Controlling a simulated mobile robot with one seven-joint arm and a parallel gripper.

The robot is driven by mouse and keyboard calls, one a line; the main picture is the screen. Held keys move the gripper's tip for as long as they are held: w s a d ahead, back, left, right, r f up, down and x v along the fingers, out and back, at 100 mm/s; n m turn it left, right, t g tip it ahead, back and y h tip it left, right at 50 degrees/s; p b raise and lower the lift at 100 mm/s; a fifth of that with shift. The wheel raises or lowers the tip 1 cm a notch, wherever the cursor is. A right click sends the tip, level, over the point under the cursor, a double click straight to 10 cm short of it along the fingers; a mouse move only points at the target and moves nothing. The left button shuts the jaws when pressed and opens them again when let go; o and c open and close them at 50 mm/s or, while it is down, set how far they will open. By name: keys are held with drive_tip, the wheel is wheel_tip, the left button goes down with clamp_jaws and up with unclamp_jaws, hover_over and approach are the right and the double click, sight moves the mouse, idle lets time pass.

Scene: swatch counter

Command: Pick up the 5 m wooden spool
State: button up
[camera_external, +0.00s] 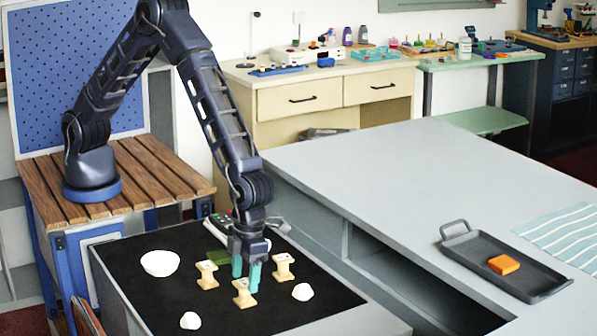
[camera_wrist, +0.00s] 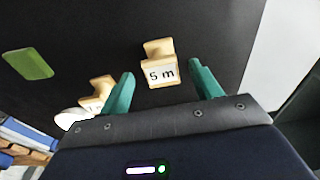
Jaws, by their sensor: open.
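The wooden spool marked 5 m (camera_wrist: 160,72) stands upright in the wrist view, pale with a white label. It appears to be the front one of three spools in the external view (camera_external: 243,295). My gripper (camera_external: 245,283) is open above the black mat, close over this spool, fingers pointing down. In the wrist view its two green fingers (camera_wrist: 162,75) flank the spool with a gap on each side and hold nothing. A second spool (camera_wrist: 98,92) shows beyond the left finger, likely the left one (camera_external: 206,275). The right spool (camera_external: 284,267) is near; labels outside are unreadable.
On the black mat (camera_external: 160,295) are a white bowl (camera_external: 160,263), two small white pieces (camera_external: 190,321) (camera_external: 303,292) and a green pad (camera_external: 217,257), also in the wrist view (camera_wrist: 28,63). A grey counter to the right carries a tray (camera_external: 475,260) with an orange block (camera_external: 503,264).

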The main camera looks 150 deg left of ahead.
sight(244, 282)
drive_tip(key=f, duration=0.4)
drive_tip(key=shift+w+d+f, duration=0.1)
drive_tip(key=shift+d+f, duration=0.05)
drive_tip(key=shift+d, duration=0.25)
drive_tip(key=shift+c, duration=0.4)
drive_tip(key=c, duration=1)
